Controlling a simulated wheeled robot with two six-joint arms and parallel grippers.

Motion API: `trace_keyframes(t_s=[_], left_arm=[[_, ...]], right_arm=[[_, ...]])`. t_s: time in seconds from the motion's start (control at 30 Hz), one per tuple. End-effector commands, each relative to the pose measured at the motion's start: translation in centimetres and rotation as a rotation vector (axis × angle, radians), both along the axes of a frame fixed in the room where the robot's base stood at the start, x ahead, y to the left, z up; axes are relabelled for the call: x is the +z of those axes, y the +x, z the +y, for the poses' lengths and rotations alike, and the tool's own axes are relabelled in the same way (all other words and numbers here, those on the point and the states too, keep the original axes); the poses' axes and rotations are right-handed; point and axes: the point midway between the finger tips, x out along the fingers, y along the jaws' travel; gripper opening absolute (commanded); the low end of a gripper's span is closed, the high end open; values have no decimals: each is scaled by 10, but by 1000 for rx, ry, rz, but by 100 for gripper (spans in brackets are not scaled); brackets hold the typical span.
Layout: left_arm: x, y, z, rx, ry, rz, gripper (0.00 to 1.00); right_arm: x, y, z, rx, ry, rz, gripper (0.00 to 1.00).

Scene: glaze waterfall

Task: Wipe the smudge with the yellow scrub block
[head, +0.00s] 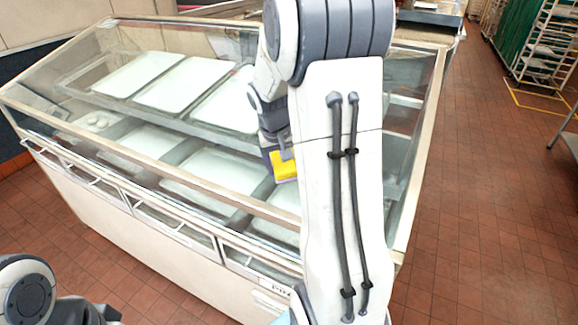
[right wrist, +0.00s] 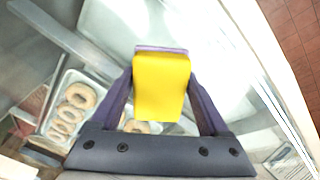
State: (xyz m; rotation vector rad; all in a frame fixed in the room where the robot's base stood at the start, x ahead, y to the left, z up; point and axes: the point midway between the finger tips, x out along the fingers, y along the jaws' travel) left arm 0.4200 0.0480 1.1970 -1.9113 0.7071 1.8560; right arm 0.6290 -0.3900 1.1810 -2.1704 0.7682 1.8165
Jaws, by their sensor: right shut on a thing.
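The yellow scrub block (head: 285,168) is held in my right gripper (head: 283,157), over the glass-sided display case (head: 160,218). In the right wrist view the block (right wrist: 162,88) sits between the two purple fingers of the right gripper (right wrist: 161,75), which are shut on its sides. A thin purple layer shows along the block's far edge. I cannot tell from these views whether the block touches the glass. I cannot make out the smudge; my right arm covers part of the case. Only part of my left arm shows at the lower left, without its gripper.
The case holds several white trays (head: 175,85). Doughnuts (right wrist: 72,106) lie in a tray at the left of the right wrist view. A green-sided rack (head: 530,40) stands at the back right. The tiled floor (head: 480,200) right of the case is clear.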

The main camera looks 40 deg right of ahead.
Motion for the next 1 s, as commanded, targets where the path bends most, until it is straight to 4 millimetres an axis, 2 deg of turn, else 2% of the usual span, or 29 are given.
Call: trace_keyframes(t_s=[0.37, 0.8, 1.0], left_arm=[[10, 0, 0, 0, 0, 0, 50], [9, 0, 0, 0, 0, 0, 50], [9, 0, 0, 0, 0, 0, 50]], right_arm=[[4, 7, -20, -2, 0, -1, 9], [5, -24, -31, -3, 0, -1, 9], [4, -29, -34, -2, 0, -1, 9]])
